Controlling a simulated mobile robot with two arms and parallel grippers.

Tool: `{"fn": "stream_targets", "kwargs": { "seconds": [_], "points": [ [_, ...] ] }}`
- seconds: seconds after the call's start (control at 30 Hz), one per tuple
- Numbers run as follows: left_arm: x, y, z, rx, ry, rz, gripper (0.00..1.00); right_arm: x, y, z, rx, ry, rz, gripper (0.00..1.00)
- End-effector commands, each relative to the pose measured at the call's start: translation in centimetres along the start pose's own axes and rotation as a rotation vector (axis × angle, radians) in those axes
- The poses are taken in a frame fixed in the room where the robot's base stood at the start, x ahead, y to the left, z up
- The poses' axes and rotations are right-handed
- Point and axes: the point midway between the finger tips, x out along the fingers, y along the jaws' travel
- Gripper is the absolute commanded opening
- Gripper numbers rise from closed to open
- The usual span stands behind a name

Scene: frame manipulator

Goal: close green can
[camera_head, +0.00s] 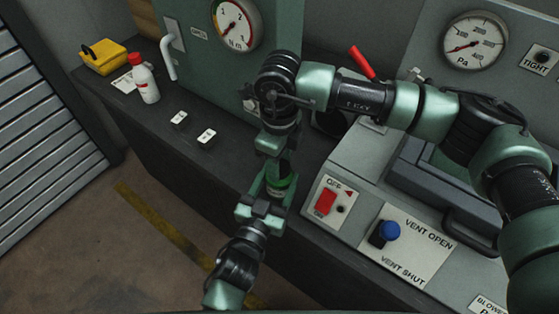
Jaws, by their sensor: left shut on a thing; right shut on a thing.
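The green can (282,184) is held upright above the floor, in front of the dark counter's edge, and is partly hidden by my grippers. My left gripper (278,184) reaches up from the bottom of the view and is shut around the can's body. My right gripper (280,158) comes down from above, at the can's top. It is shut on what seems to be the can's lid, a small dark piece mostly hidden by the fingers. I cannot tell whether the lid touches the can.
A grey console (345,190) with a red switch (325,202) and blue knob (390,230) stands close on the right. A white bottle (146,82) and yellow box (103,58) sit on the dark counter (165,145) at left. The floor at lower left is clear.

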Motion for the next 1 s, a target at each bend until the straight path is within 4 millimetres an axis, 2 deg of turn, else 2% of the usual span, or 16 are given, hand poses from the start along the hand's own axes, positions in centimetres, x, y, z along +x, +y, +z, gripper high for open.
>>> {"fn": "stream_targets", "kwargs": {
  "seconds": [0.1, 0.23, 0.27, 0.33, 0.73, 0.87, 1.0],
  "points": [
    [0.0, -0.1, 0.0, 0.0, -0.001, -0.001, 0.0, 0.0, 0.1, 0.0, 0.16, 0.0, 0.002, 0.0],
    [0.0, -0.1, 0.0, 0.0, -0.001, -0.001, 0.0, 0.0, 0.1, 0.0, 0.15, 0.0, 0.001, 0.0],
    [0.0, -0.1, 0.0, 0.0, -0.001, -0.001, 0.0, 0.0, 0.1, 0.0, 0.15, 0.0, 0.001, 0.49],
    [0.0, -0.1, 0.1, 0.0, -0.001, -0.001, 0.0, 0.0, 0.1, 0.0, 0.149, 0.0, 0.001, 0.68],
    [0.0, 0.0, 0.0, 0.0, -0.001, -0.001, 0.0, -0.5, 0.0, 0.0, 0.148, -0.001, 0.0, 0.68],
    [0.0, 0.0, 0.0, 0.0, -0.001, -0.001, 0.0, -2.2, -0.1, 0.1, 0.148, -0.003, -0.002, 0.68],
    [0.0, 0.0, 0.0, 0.0, -0.001, -0.001, 0.0, -5.2, -0.1, 0.1, 0.148, -0.004, -0.003, 0.68]
  ]
}}
